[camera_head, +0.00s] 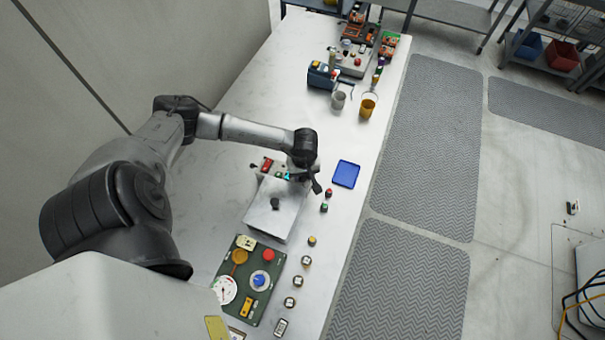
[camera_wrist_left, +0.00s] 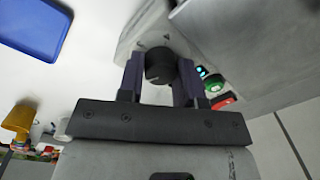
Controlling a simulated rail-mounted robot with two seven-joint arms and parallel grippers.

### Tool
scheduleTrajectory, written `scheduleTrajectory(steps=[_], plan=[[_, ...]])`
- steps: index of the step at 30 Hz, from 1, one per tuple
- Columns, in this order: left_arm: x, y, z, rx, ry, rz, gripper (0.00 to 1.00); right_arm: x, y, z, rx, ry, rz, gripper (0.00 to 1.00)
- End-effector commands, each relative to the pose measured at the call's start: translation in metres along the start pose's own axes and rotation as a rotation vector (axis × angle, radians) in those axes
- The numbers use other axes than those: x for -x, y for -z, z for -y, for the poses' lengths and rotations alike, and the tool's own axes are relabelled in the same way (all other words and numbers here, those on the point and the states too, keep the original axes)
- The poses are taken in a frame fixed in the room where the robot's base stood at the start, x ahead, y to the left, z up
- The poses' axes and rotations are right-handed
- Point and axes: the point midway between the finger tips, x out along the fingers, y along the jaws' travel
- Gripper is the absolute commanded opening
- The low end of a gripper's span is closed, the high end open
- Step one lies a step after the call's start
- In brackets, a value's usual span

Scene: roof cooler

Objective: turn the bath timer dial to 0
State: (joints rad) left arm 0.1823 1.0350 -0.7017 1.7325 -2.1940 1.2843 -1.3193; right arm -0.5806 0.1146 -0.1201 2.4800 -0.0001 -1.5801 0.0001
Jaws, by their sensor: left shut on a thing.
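The bath timer dial (camera_wrist_left: 158,65) is a small dark round knob on the end face of a light grey metal box (camera_wrist_left: 215,25). In the left wrist view it sits between the two fingers of my left gripper (camera_wrist_left: 160,75), which is shut on it. A few small marks show on the face near the dial, too blurred to read. In the head view my left gripper (camera_head: 304,179) is at the far end of the box (camera_head: 270,222) and hides the dial there. My right gripper is not in view.
A cyan display (camera_wrist_left: 203,72), a green button (camera_wrist_left: 214,87) and a red switch (camera_wrist_left: 224,101) are beside the dial. A black knob (camera_head: 275,204) stands on the box top. A blue tray (camera_head: 346,174) lies to the right; a green panel (camera_head: 235,287) lies nearer.

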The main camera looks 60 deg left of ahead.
Motion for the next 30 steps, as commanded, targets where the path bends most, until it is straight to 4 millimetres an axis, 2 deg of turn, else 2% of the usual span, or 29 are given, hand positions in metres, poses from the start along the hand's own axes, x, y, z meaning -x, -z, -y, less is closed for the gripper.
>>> scheduleTrajectory(steps=[12,30], plan=[[-0.001,0.001,0.001,0.383,0.001,0.015,0.09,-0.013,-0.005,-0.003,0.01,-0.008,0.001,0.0],[0.0,0.0,0.002,0.952,0.0,0.04,0.09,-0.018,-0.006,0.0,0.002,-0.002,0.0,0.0]])
